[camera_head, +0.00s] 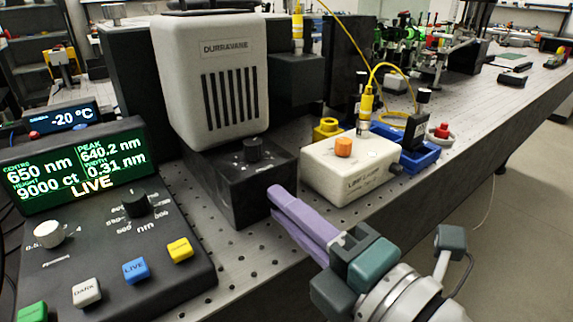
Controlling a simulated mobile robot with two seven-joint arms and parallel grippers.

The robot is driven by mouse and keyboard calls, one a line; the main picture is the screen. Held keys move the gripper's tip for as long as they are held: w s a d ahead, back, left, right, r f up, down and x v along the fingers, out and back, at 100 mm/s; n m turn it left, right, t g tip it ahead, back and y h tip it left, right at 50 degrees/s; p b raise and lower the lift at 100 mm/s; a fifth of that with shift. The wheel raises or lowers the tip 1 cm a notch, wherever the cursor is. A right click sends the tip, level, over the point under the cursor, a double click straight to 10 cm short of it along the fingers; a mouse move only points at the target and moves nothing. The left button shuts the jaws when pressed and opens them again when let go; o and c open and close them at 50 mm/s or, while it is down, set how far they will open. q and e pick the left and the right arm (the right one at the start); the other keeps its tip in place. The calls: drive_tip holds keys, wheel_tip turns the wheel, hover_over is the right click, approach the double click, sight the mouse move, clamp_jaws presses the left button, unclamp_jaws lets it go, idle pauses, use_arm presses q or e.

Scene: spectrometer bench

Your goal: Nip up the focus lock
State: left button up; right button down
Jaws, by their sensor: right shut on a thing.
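My right gripper (276,194) reaches in from the lower right, its two long purple fingers close together. The fingertips are at the right side of the black base box (228,185) under the white DURRAVANE housing (212,80). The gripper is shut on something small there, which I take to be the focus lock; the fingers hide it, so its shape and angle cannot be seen. A black knob (253,150) stands on top of the base box, clear of the fingers. My left gripper is not in view.
A white lamp box (340,178) with an orange knob (343,147) stands just right of the fingers. A control panel (110,265) with knobs and coloured buttons is at lower left; its display (75,172) reads LIVE. Yellow cables rise behind the lamp box. Bare perforated bench (262,255) lies in front.

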drive_tip(key=m+p, duration=0.1)
drive_tip(key=m, duration=0.4)
drive_tip(key=shift+m, duration=0.3)
drive_tip(key=m+p, duration=0.1)
drive_tip(key=m, duration=0.2)
drive_tip(key=shift+m, duration=0.7)
drive_tip(key=c, duration=0.8)
unclamp_jaws()
drive_tip(key=p+v, duration=0.1)
drive_tip(key=v, duration=0.9)
